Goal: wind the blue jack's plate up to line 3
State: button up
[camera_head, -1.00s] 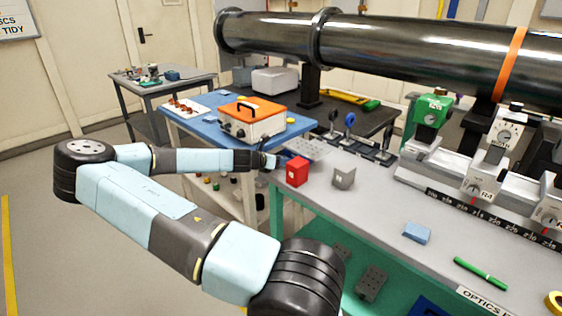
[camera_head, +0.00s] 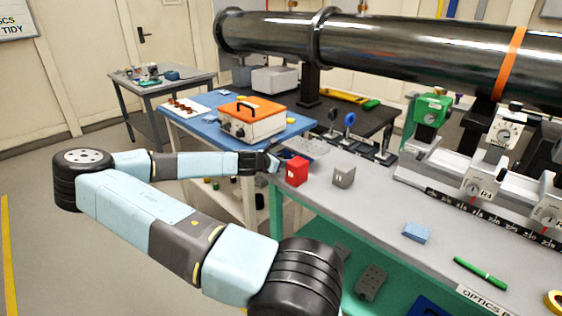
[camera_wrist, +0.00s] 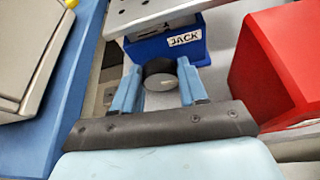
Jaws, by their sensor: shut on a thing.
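The blue jack (camera_wrist: 190,52) is at the top of the wrist view, with a white label reading JACK on its front. Its grey perforated plate (camera_wrist: 150,14) lies above the blue body and also shows in the head view (camera_head: 308,148). A dark round knob (camera_wrist: 160,84) with a pale mark sticks out of the jack's front. My gripper (camera_wrist: 159,88) is shut on this knob, one light blue finger on each side. In the head view my gripper (camera_head: 274,161) is at the bench's left end, beside the jack. I cannot see any numbered lines on the jack.
A red block (camera_head: 297,171) stands close to the right of my gripper, with a grey block (camera_head: 344,177) beyond it. A blue table (camera_head: 195,125) with an orange-topped box (camera_head: 252,121) is on the left. The bench's middle front is mostly clear.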

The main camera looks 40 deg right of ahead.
jog(key=shift+m+t, duration=0.5)
jog(key=shift+m, duration=0.2)
jog(key=o, duration=1.1)
jog(key=shift+s, duration=0.1)
jog(key=shift+c, duration=0.2)
jog(key=v, duration=1.3)
jog(key=shift+s+a, duration=0.2)
jog(key=shift+a, duration=0.15)
